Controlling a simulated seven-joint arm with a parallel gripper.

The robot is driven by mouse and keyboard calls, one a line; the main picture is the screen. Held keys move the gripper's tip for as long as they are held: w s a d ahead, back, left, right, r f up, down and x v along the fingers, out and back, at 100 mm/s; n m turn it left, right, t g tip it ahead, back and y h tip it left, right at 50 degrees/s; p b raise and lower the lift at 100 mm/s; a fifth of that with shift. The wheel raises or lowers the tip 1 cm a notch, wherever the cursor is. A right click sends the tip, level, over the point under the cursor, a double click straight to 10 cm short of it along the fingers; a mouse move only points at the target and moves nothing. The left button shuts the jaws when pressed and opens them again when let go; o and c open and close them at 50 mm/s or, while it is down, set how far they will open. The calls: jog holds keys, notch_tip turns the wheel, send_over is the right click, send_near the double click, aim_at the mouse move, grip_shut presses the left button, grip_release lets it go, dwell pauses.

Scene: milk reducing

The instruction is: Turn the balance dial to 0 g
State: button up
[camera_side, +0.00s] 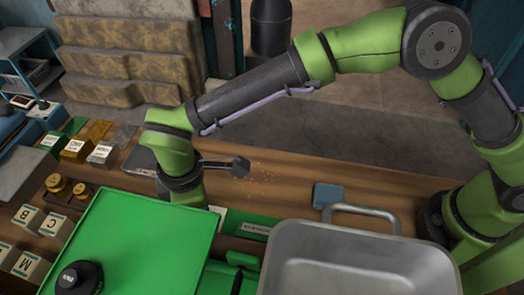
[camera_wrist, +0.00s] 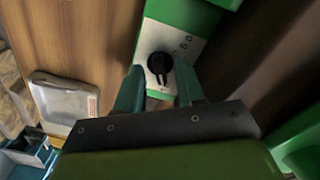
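The balance dial (camera_wrist: 160,64) is a round black knob with a dark slotted pointer, on a white panel (camera_wrist: 186,48) of a green body (camera_wrist: 188,12) in the wrist view. The panel's small marks are too blurred to read. My gripper (camera_wrist: 160,70) has two teal fingers, one on each side of the dial, with white panel showing between them and the knob. The fingers look open, with no clear contact. In the side view my wrist points down behind the large green surface, which hides the fingers and dial.
A green plate (camera_side: 140,240) with a black knob (camera_side: 80,277) fills the front left. A metal pan (camera_side: 360,240) stands front right, near a blue square (camera_side: 327,195). Brass weights (camera_side: 57,183) and lettered blocks (camera_side: 55,226) are at left. Wooden counter (camera_side: 290,180) is mostly clear behind.

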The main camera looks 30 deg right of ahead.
jog(key=shift+f, duration=0.2)
grip_shut()
